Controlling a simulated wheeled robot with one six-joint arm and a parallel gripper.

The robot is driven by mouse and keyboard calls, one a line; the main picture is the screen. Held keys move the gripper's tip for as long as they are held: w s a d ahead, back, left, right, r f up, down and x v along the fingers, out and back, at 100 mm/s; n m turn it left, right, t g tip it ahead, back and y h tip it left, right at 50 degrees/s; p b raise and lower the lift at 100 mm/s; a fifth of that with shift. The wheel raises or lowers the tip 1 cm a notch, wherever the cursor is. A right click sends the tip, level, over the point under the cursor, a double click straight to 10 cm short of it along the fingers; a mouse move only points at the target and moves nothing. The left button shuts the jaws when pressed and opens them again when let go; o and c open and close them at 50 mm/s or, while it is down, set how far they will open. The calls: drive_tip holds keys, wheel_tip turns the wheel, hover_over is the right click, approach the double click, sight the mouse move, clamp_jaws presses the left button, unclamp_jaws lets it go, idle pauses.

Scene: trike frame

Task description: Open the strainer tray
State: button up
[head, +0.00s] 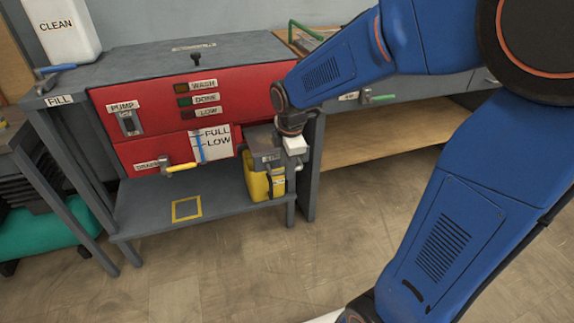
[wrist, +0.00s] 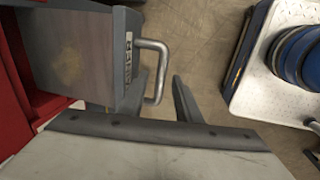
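The strainer tray (wrist: 75,60) is a grey box with a brownish inside, standing out from the red cabinet front at the left of the wrist view. It has a pale U-shaped handle (wrist: 164,72) and a partly readable label on its front. In the head view the tray (head: 262,138) sits at the cabinet's lower right, above a yellow container. My gripper (wrist: 160,80) is open, with dark fingers on either side of the handle and a visible gap to the outer finger. In the head view my gripper (head: 293,146) is beside the tray's front and partly hides it.
The yellow container (head: 257,182) stands on the lower shelf (head: 150,208) under the tray. A yellow-handled valve (head: 180,167) sticks out of the red cabinet (head: 240,88) to the left. A wooden shelf (head: 390,138) is at the right. The floor in front is clear.

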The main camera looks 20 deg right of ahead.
drive_tip(key=s+r, duration=0.3)
drive_tip(key=r, duration=1.4)
drive_tip(key=shift+s, duration=0.15)
drive_tip(key=s+d+f+m+t, duration=0.1)
drive_tip(key=s+d+f+m, duration=0.2)
drive_tip(key=s+m, duration=0.6)
drive_tip(key=s+d+f+m+t, duration=0.1)
drive_tip(key=s+d+f+m, duration=0.3)
drive_tip(key=s+m, duration=0.4)
drive_tip(key=s+f, duration=0.1)
drive_tip(key=s, duration=0.2)
drive_tip(key=shift+s+f+m+t, duration=0.15)
drive_tip(key=shift+s+m+t, duration=0.15)
drive_tip(key=shift+m, duration=0.1)
